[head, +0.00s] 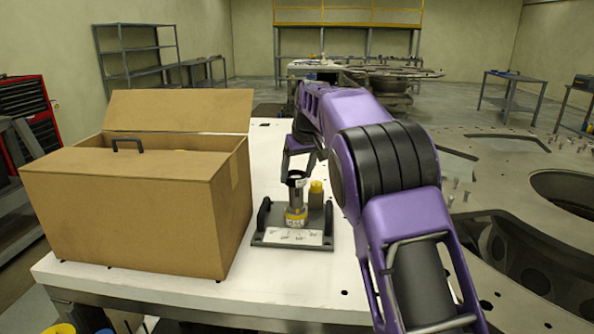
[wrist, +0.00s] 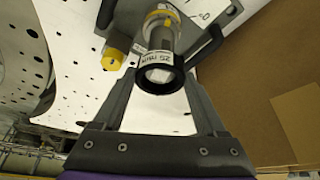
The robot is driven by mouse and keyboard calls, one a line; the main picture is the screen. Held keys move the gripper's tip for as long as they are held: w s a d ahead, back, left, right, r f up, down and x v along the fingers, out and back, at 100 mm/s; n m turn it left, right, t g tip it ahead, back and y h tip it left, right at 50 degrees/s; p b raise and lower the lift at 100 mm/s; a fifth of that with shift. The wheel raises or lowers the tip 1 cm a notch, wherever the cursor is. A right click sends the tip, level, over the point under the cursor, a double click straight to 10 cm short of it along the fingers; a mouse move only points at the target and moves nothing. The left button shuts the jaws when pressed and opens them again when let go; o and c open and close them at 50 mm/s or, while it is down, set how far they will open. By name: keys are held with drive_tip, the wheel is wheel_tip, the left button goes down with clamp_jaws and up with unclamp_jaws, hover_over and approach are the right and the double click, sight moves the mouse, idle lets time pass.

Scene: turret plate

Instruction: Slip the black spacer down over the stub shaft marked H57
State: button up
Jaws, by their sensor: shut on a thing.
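The black spacer (head: 295,175) is a dark ring at the top of an upright metal stub shaft (head: 297,197) with a yellow band near its foot. My gripper (wrist: 160,82) is shut on the spacer. From these views I cannot tell whether the ring is around the shaft's tip or just above it. The shaft stands on a grey fixture plate (head: 262,238).
A yellow-capped post (head: 316,187) stands close to the right of the shaft. The plate has dark side handles. A large open cardboard box (head: 120,215) is to the left on the white table (head: 180,293). A big perforated metal plate (head: 500,190) lies to the right.

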sight(297, 194)
drive_tip(key=shift+f+b, duration=1.8)
drive_tip(key=shift+f, duration=1.5)
drive_tip(key=o, duration=1.3)
drive_tip(key=shift+o, duration=0.2)
drive_tip(key=p+v, duration=0.2)
drive_tip(key=v, duration=1.5)
drive_tip(key=shift+r, duration=0.2)
